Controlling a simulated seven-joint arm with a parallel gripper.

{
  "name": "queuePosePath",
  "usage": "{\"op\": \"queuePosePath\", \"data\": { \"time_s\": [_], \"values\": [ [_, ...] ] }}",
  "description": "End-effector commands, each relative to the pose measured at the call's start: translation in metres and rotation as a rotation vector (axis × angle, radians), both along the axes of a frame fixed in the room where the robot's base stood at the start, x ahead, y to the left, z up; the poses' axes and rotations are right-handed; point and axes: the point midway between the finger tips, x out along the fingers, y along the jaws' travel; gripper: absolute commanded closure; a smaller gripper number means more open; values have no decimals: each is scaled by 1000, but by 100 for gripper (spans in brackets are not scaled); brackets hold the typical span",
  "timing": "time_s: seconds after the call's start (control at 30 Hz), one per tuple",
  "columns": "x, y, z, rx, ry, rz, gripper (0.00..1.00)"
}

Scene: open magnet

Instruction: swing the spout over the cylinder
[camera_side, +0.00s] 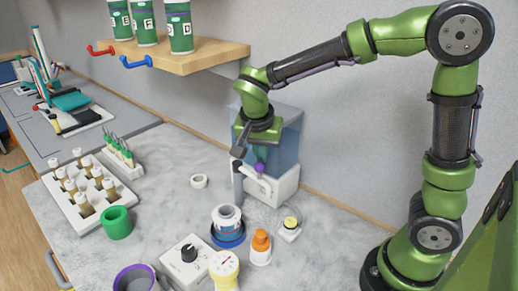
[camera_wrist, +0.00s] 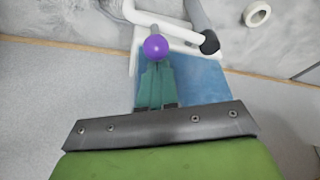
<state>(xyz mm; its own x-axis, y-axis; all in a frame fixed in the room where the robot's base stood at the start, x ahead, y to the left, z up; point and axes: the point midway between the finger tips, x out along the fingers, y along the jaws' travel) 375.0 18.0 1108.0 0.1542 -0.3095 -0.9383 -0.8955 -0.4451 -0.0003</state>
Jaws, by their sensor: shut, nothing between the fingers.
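My gripper (camera_wrist: 157,68) is shut and empty, pointing down at the dispenser. A purple ball knob (camera_wrist: 156,47) is just beyond the fingertips in the wrist view; I cannot tell if they touch it. The knob (camera_side: 260,167) also shows below my gripper in the side view. A white bent tube, apparently the spout (camera_wrist: 165,22), runs beside the knob; it also shows in the side view (camera_side: 256,180).
The clear blue tank (camera_side: 287,130) stands behind my gripper against the wall. A tape roll (camera_side: 199,181), a blue-based jar (camera_side: 227,222), an orange-capped bottle (camera_side: 261,247) and a small dish (camera_side: 290,226) stand in front. A wooden shelf (camera_side: 190,60) with cups is upper left.

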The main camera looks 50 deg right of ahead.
Motion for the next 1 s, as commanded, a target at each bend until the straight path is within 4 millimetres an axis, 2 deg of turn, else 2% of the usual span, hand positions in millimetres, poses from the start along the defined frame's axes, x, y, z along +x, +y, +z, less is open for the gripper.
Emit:
{"op": "queuePosePath", "data": {
  "time_s": [0.6,1.0],
  "values": [
    [8,42,-1,0,1,-559,100],
    [21,60,-1,0,2,-861,100]
  ]
}}
